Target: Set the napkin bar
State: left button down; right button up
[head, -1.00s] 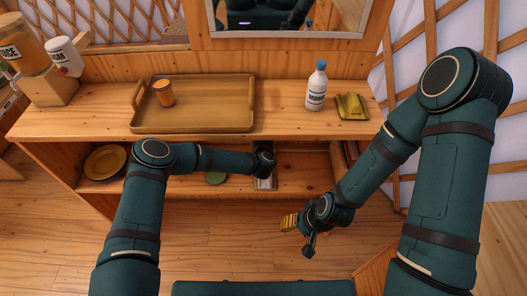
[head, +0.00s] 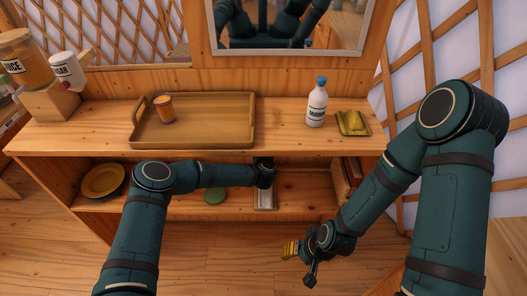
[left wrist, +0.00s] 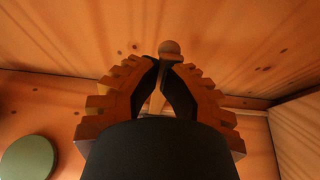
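My left gripper (left wrist: 164,66) reaches into the opening under the shelf top; its fingers are hidden in the head view. In the left wrist view its fingertips close in on both sides of a thin wooden post with a round knob, which I take as the napkin bar (left wrist: 169,47). They seem to touch the post just below the knob. A grey-white napkin holder (head: 265,199) sits on the lower shelf below my left wrist. Its upper part is hidden. My right gripper (head: 290,249) hangs in front of the shelf, away from everything; its finger gap is too small to see.
A tray (head: 235,141) with an orange cup (head: 164,108), a white bottle (head: 317,103) and a yellow dish (head: 353,123) stand on top. A yellow plate (head: 103,181), a green disc (head: 215,196) and books (head: 345,178) are on the lower shelf. The green disc also shows in the left wrist view (left wrist: 28,158).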

pick_arm(q)
jog(key=shift+a+r, duration=0.1)
jog(key=shift+r, duration=0.1)
jog(key=s+d+f+m+g+h, duration=0.1)
jog(key=s+m+g+h, duration=0.4)
jog(key=s+m, duration=1.45)
jog(key=s+a+m+g, duration=0.3)
jog(key=s+a+m, duration=0.2)
jog(key=s, duration=0.5)
jog(key=s+a+m+g+y, duration=0.1)
jog(key=s+a+m+g, duration=0.3)
jog(key=s+m, duration=0.6)
jog(key=shift+a+f, duration=0.45)
jog(key=shift+a, duration=0.6)
